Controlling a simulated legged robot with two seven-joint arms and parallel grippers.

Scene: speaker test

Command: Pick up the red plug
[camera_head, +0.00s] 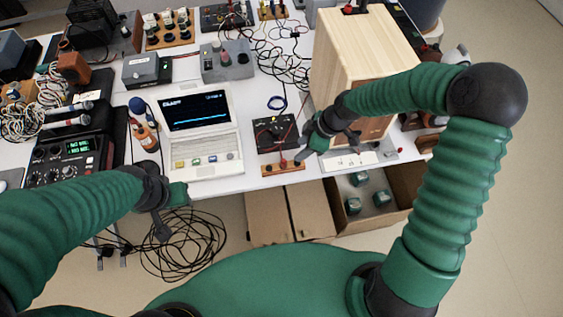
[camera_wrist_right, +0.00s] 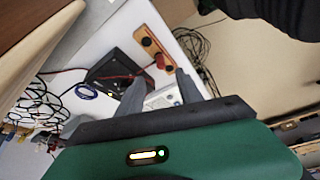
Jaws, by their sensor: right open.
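A small wooden strip (camera_head: 270,171) lies at the table's front edge, with a black spot and a red piece, likely the red plug (camera_head: 283,163). In the right wrist view the strip (camera_wrist_right: 150,45) shows the red plug (camera_wrist_right: 160,62) at its near end. My right gripper (camera_head: 328,148) is open above the table, just right of the strip. In its wrist view the fingers (camera_wrist_right: 162,88) are spread and empty, with the plug just beyond them. My left gripper (camera_head: 170,212) hangs in front of the table at left; its opening is unclear.
A black box (camera_head: 273,132) with a red lead stands behind the strip. A laptop (camera_head: 198,120) is to its left. A tall wooden box (camera_head: 345,80) stands close behind the right gripper. An open carton (camera_head: 390,178) and loose cables (camera_head: 180,245) are on the floor.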

